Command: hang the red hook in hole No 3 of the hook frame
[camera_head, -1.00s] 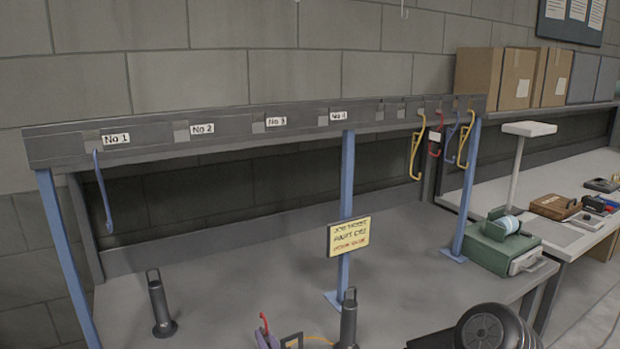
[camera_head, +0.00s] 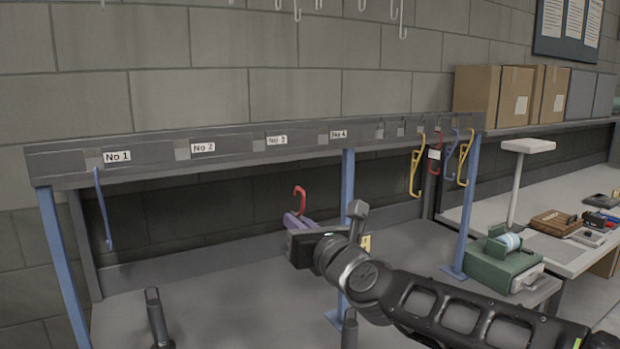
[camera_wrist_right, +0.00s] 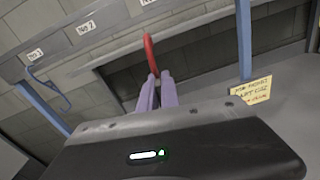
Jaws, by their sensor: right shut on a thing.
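The red hook (camera_head: 300,193) is held upright between the purple fingertips of my right gripper (camera_head: 296,220), its curved top above them. It also shows in the right wrist view (camera_wrist_right: 150,52), its lower part hidden between the fingers. The hook frame (camera_head: 225,141) is a dark beam on blue posts. Its No 3 label (camera_head: 277,140) has a grey patch (camera_head: 259,145) on its left; no hook hangs there. In the head view the red hook is below the beam, right of the No 3 label and apart from the beam. My left gripper is out of view.
A blue hook (camera_head: 103,208) hangs at No 1. Yellow hooks (camera_head: 415,172), another red hook (camera_head: 435,152) and a further blue hook (camera_head: 451,147) hang at the frame's right end. A dark post (camera_head: 157,318) stands on the bench. Below No 2 is clear.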

